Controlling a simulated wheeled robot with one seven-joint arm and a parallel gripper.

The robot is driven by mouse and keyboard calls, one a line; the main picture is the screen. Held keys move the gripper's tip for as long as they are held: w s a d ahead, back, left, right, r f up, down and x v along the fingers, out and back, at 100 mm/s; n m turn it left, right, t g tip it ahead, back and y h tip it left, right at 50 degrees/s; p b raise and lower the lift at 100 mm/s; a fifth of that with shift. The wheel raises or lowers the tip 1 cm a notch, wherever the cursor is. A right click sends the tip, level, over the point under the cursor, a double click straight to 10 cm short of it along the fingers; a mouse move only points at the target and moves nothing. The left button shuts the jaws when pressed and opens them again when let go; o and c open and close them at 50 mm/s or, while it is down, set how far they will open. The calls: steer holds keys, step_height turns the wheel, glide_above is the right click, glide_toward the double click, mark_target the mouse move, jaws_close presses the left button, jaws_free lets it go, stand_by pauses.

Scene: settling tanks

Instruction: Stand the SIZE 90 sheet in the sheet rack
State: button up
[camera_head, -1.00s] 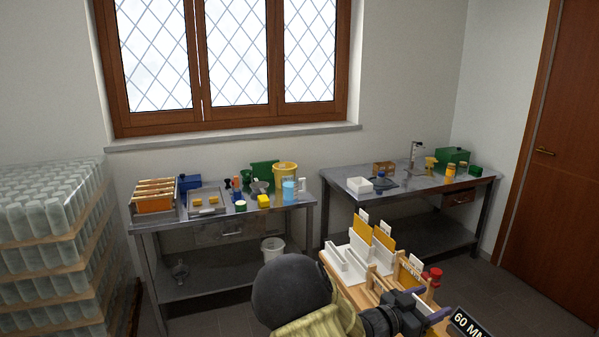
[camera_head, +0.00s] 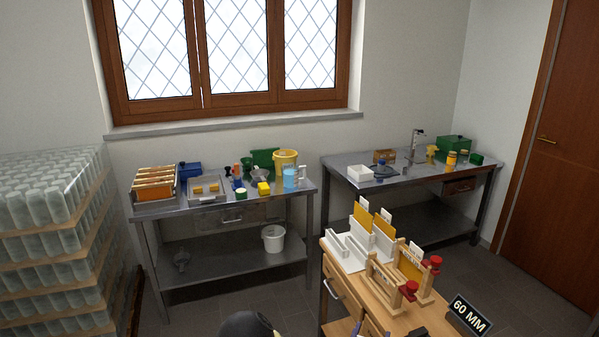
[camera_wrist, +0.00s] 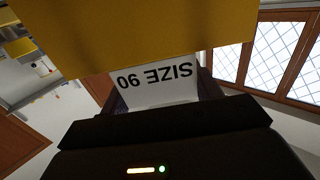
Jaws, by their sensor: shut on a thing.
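The SIZE 90 sheet (camera_wrist: 130,35) is yellow with a white tab (camera_wrist: 155,82); its lettering reads upside down in the wrist view. My gripper (camera_wrist: 158,90) is shut on the tab end, and the yellow part fills the top of that view. The sheet's far end is outside the frame. In the head view the held sheet cannot be made out. The white sheet rack (camera_head: 345,256) stands on the wooden cabinet at lower right. Yellow sheets with white tabs (camera_head: 382,222) stand upright in it, and its left part looks empty.
A wooden frame with red knobs (camera_head: 398,283) stands in front of the rack, holding a yellow sheet. A "60 MM" sign (camera_head: 469,316) is at the cabinet's right. Two steel benches (camera_head: 215,275) with cluttered tops line the wall. Stacked jars (camera_head: 50,240) stand at left.

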steer(key=s+a+f+n+y, duration=0.1)
steer(key=s+f+n+y, duration=0.1)
steer(key=f, duration=0.4)
steer(key=s+a+f+n+t+y, duration=0.1)
steer(key=s+a+f+n+y, duration=0.1)
steer(key=s+f+n+y, duration=0.1)
step_height(320, 180, down, 4)
steer(key=s+y, duration=0.1)
steer(key=y, duration=0.1)
steer(key=shift+s+a+t+y, duration=0.2)
steer(key=shift+a+t+y, duration=0.05)
steer(key=shift+t+y, duration=0.05)
steer(key=shift+w+r, duration=0.1)
